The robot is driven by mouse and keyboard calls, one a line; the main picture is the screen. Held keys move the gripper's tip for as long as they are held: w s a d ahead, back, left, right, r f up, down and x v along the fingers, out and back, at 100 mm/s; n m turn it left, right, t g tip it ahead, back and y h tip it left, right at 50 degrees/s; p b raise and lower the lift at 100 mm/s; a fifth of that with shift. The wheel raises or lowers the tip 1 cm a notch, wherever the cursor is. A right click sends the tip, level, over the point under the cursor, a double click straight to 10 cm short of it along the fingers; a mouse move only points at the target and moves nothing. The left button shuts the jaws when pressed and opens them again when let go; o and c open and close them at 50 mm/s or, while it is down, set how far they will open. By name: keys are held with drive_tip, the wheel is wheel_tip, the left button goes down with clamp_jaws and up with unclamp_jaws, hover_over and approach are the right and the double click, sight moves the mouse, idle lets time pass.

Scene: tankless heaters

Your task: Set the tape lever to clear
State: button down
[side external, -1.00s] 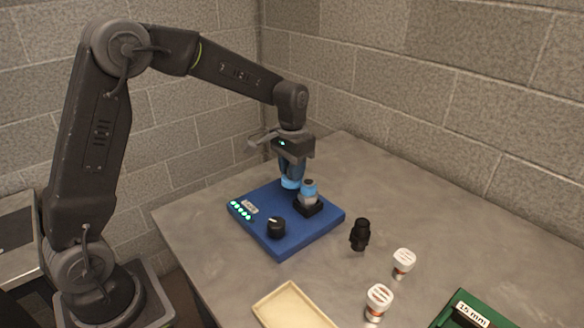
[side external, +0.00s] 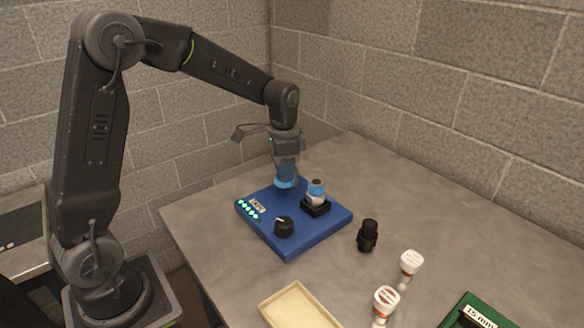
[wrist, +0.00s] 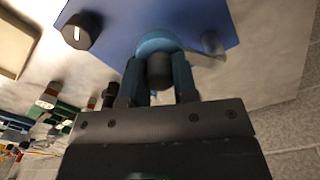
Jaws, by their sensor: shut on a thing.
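A blue board (side external: 290,240) lies on the bench and carries the parts of the task. My gripper (side external: 286,180) points down at the board's back part, with light blue showing at its lower end. In the wrist view my gripper (wrist: 158,75) has its blue fingers on both sides of a dark, rounded piece. This piece looks like the handle of the tape lever (wrist: 160,72). A light blue rounded part shows just beyond it. The fingers hide most of the lever, so its setting and any marks cannot be read.
A black knob (side external: 284,227) and a row of green lights (side external: 247,209) are on the board. A small bottle (side external: 317,190) with a blue band stands in a black holder close to my gripper. A black fitting (side external: 368,236), white-capped jars (side external: 411,263) and a cream tray (side external: 298,306) stand apart.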

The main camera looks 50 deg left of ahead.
drive_tip(key=shift+s+a+m, duration=0.3)
drive_tip(key=shift+a+m, duration=0.3)
drive_tip(key=shift+m, duration=0.3)
drive_tip(key=shift+s+a+m, duration=0.25)
drive_tip(key=shift+a+m, duration=0.3)
drive_tip(key=shift+m, duration=0.35)
drive_tip(key=c, duration=0.9)
unclamp_jaws()
drive_tip(key=shift+r, duration=0.15)
wheel_tip(320, 180, up, 14)
drive_tip(key=shift+f, duration=0.2)
drive_tip(key=s+d+f+n+t, duration=0.2)
drive_tip(key=s+d+n, duration=0.2)
drive_tip(key=s, duration=0.6)
drive_tip(key=s+d+f+n+t, duration=0.1)
drive_tip(key=s+d+n+t, duration=0.2)
drive_tip(key=s, duration=0.7)
drive_tip(key=d+n, duration=0.2)
drive_tip(key=d, duration=0.1)
drive_tip(key=shift+d+f+t, duration=0.3)
drive_tip(key=shift+f, duration=0.05)
